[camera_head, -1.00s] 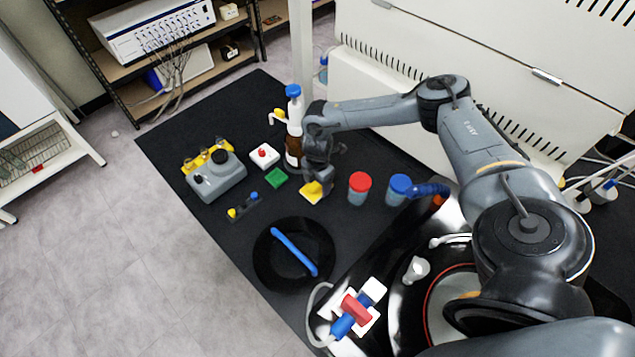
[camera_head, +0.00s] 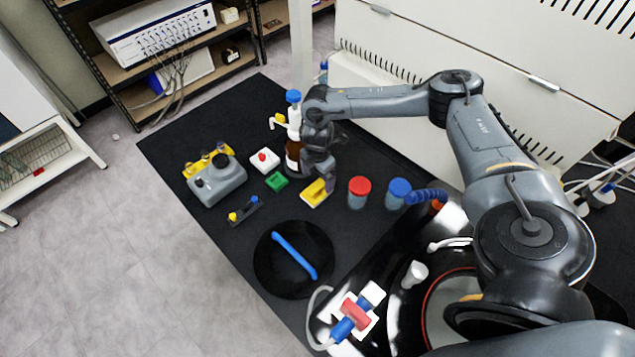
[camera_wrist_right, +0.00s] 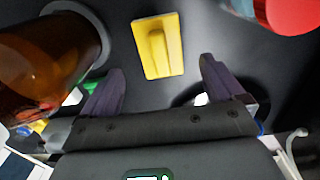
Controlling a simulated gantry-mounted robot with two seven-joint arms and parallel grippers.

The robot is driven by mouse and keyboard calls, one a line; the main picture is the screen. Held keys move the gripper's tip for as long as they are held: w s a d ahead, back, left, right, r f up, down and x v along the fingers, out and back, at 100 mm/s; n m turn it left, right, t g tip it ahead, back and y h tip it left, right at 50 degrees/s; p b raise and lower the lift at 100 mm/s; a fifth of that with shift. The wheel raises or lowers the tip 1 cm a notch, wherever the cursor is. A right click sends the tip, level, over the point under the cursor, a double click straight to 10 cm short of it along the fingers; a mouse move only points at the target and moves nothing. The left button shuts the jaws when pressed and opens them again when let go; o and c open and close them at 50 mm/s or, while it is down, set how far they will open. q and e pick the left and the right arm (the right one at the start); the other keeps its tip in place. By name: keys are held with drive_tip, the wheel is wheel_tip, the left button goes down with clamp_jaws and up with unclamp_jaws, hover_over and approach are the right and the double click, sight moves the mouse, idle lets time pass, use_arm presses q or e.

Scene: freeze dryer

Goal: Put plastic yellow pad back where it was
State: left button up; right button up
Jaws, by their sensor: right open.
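The yellow pad (camera_head: 315,194) lies on the black mat, between the green block and the red-capped jar. It is a flat yellow plate with a raised grip along its middle. My right gripper (camera_head: 325,180) is just behind it, at the foot of the brown bottle. In the right wrist view, the yellow pad (camera_wrist_right: 172,62) lies ahead of the two spread fingertips of my right gripper (camera_wrist_right: 163,70), with nothing between them. My left gripper is not in view.
The brown bottle (camera_head: 293,155) stands close beside my right gripper. A red-capped jar (camera_head: 359,193), a blue-capped jar (camera_head: 397,194), a green block (camera_head: 277,182) and a white block with a red knob (camera_head: 265,160) stand around. A black plate (camera_head: 270,277) holds a blue stick.

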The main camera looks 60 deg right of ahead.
sight(318, 187)
drive_tip(key=shift+r+p, duration=0.3)
drive_tip(key=shift+r, duration=2.7)
